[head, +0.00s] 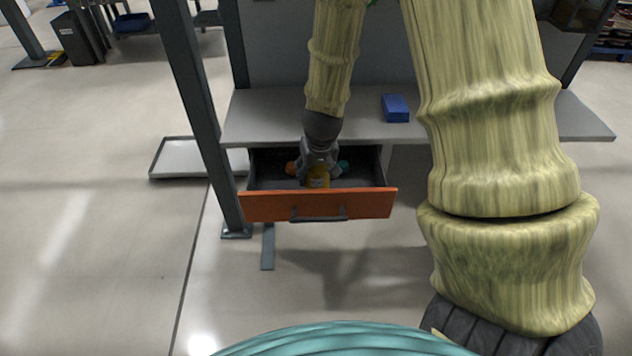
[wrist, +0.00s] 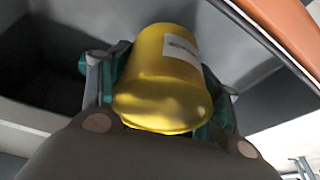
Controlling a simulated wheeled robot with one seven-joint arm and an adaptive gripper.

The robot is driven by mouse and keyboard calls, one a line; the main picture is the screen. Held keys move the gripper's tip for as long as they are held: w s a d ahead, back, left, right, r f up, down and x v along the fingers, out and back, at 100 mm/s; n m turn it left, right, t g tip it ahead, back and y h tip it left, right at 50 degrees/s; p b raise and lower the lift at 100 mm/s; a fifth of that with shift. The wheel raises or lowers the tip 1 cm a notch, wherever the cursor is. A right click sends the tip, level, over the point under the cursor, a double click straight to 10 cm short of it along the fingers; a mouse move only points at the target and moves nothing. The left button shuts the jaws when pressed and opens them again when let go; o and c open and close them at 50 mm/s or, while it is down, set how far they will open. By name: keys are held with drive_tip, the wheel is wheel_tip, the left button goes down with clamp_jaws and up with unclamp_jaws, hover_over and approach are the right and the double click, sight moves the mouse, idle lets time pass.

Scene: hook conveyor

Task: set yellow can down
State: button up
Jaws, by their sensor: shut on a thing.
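The yellow can (head: 318,177) is in my gripper (head: 319,169), which is shut on it. In the head view the can is at the open orange-fronted drawer (head: 270,207), close behind its front panel. In the wrist view the can (wrist: 165,75) has a pale label and sits between the two fingers of my gripper (wrist: 160,95). The drawer's grey inside (wrist: 50,60) shows behind it. I cannot tell whether the can touches the drawer floor.
A grey tray (head: 180,158) stands to the left.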

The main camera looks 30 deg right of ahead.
sight(318, 167)
drive_tip(key=shift+f, duration=1.95)
drive_tip(key=shift+f, duration=0.15)
drive_tip(key=o, duration=1.3)
drive_tip(key=v, duration=1.2)
drive_tip(key=shift+p, duration=0.3)
